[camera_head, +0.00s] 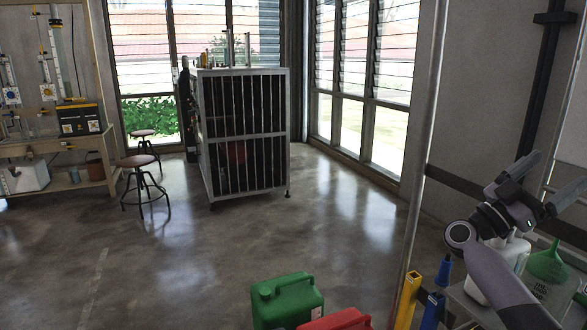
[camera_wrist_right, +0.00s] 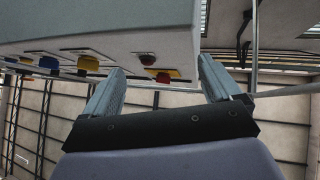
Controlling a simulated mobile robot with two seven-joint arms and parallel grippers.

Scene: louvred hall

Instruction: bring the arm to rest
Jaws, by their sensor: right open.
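My right arm comes in from the lower right of the head view. Its gripper (camera_head: 553,176) is raised above a shelf or rack surface and points up and to the right. In the right wrist view the two fingers of this gripper (camera_wrist_right: 160,75) stand wide apart. I see nothing held between them. A pale grey box-like body (camera_wrist_right: 100,30) with red, yellow and blue parts along its edge lies beyond the fingers; I cannot tell whether it touches them. My left gripper is not in view.
Beneath the right arm are a white jug (camera_head: 480,287), partly hidden, and a green funnel (camera_head: 547,263). A green jerrycan (camera_head: 287,301) and a red one (camera_head: 338,321) stand at the bottom. A barred cage (camera_head: 243,135) and stools (camera_head: 143,162) stand farther off. The middle floor is clear.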

